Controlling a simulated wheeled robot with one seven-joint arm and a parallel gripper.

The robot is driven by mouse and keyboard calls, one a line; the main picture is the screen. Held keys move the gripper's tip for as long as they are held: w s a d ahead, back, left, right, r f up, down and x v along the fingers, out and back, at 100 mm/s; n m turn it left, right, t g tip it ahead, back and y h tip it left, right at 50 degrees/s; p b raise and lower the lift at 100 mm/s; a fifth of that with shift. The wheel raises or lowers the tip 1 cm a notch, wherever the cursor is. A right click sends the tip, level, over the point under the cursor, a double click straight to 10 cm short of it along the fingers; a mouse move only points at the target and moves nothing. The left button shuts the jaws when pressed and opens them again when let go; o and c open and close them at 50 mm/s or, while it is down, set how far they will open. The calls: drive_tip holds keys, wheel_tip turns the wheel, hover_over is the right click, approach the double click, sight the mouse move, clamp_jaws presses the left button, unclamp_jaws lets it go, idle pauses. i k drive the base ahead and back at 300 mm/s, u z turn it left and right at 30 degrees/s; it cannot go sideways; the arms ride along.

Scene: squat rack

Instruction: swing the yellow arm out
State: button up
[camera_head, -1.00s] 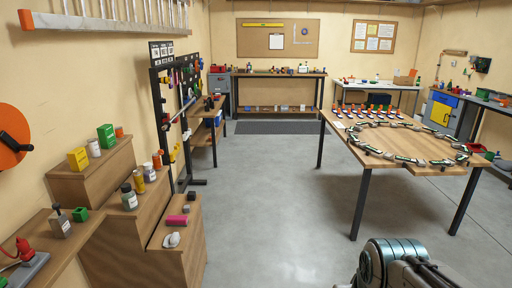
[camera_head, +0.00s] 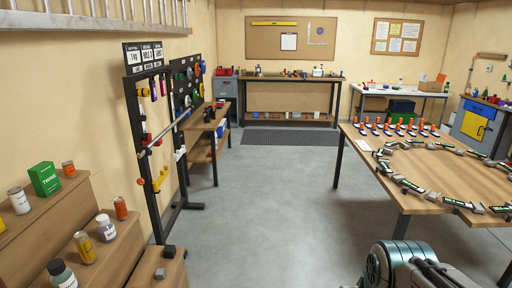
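The black squat rack (camera_head: 133,147) stands upright along the left wall, with a grey bar (camera_head: 170,130) across it. A small yellow arm (camera_head: 160,179) is on the near upright, low down, below the bar. A red piece (camera_head: 146,139) sits on the upright just above it. Part of my own arm shows at the bottom right, well apart from the rack. My gripper's fingers are not in view.
Wooden steps (camera_head: 40,215) with jars, a green box and small blocks stand at the near left. A wooden table (camera_head: 420,197) with a looped track is at the right. Clear grey floor (camera_head: 265,210) lies between them.

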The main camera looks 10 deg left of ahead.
sight(164, 174)
drive_tip(key=u, duration=0.5)
drive_tip(key=i, duration=1.6)
drive_tip(key=u, duration=0.35)
drive_tip(key=i, duration=2.15)
